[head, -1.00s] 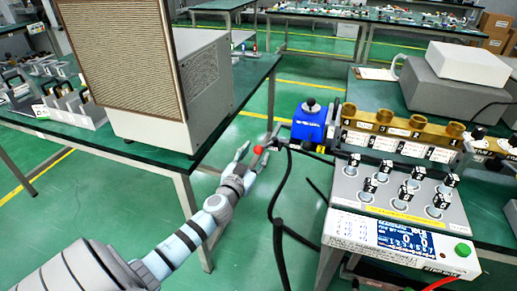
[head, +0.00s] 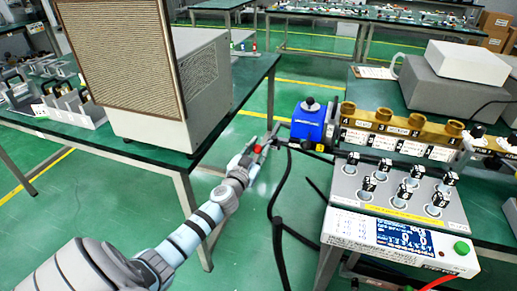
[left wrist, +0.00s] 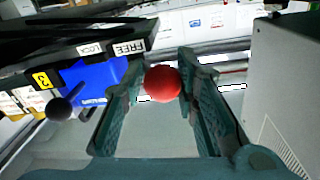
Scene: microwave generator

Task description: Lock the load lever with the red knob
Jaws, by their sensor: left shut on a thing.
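The red knob (head: 258,149) sits at the end of the load lever, left of the blue block (head: 308,122) on the bench edge. My left gripper (head: 263,138) is shut on the red knob, one finger on each side. In the left wrist view the red knob (left wrist: 163,83) lies between the two fingers. Most of the lever's rod is hidden behind the knob and fingers. FREE (left wrist: 128,47) and LOCK (left wrist: 90,48) labels show beside the blue block in that view. My right gripper is out of view.
A black ball knob (left wrist: 59,109) stands by the blue block. Black cables (head: 279,210) hang from the bench edge near my left arm. A large beige cabinet (head: 205,85) stands on the left table. The control panel (head: 400,240) is at the right.

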